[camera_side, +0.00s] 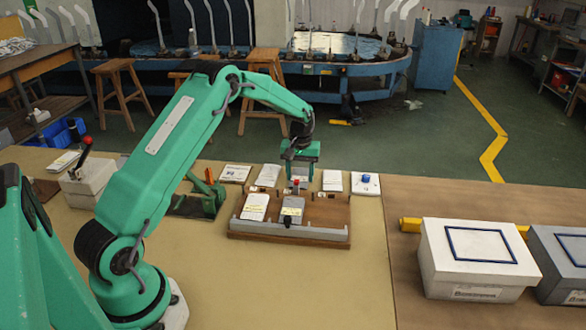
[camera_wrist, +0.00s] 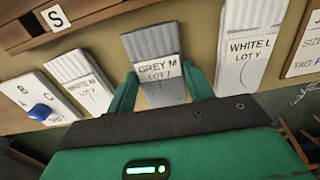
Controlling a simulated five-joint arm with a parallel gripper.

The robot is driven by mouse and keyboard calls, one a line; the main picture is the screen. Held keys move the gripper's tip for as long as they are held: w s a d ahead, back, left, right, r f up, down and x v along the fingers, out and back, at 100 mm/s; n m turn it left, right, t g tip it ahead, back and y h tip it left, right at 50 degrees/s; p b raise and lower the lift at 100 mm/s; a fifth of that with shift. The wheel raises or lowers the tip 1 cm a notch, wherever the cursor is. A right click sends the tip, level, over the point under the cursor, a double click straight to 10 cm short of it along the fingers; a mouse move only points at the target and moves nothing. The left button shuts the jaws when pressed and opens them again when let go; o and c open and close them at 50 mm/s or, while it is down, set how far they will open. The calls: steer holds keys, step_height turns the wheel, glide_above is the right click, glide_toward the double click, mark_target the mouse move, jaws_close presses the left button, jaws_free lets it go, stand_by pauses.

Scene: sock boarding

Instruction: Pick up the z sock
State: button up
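In the wrist view, a grey ribbed sock (camera_wrist: 150,42) has a label reading GREY M and a lot mark that looks like 7 or Z. My gripper (camera_wrist: 161,92) has its green fingers apart, one on each side of this sock's near end. I cannot tell whether they touch it. A white sock labelled WHITE L LOT Y (camera_wrist: 250,50) lies to its right. Another white sock (camera_wrist: 82,82), its label hard to read, lies to its left. In the side view, my gripper (camera_side: 299,178) points down behind the wooden tray and largely hides the grey sock.
The wooden tray (camera_side: 325,215) carries two labelled pieces. A small board with a blue knob (camera_side: 365,183) lies right of the socks. A white box (camera_side: 475,258) and a grey box (camera_side: 562,262) stand at the right. The table front (camera_side: 300,285) is clear.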

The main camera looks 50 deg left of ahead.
steer(key=shift+r, duration=0.1)
step_height(320, 180, up, 10)
stand_by(0.9)
steer(key=shift+d, duration=0.15)
stand_by(0.3)
steer(key=s+d+r, duration=0.2)
steer(key=s+d, duration=0.6)
steer(key=d, duration=0.3)
steer(key=s+d+r, duration=0.3)
steer(key=s+d, duration=0.6)
steer(key=d, duration=0.3)
glide_above(292, 209)
step_height(292, 209, down, 7)
steer(key=shift+f, duration=2)
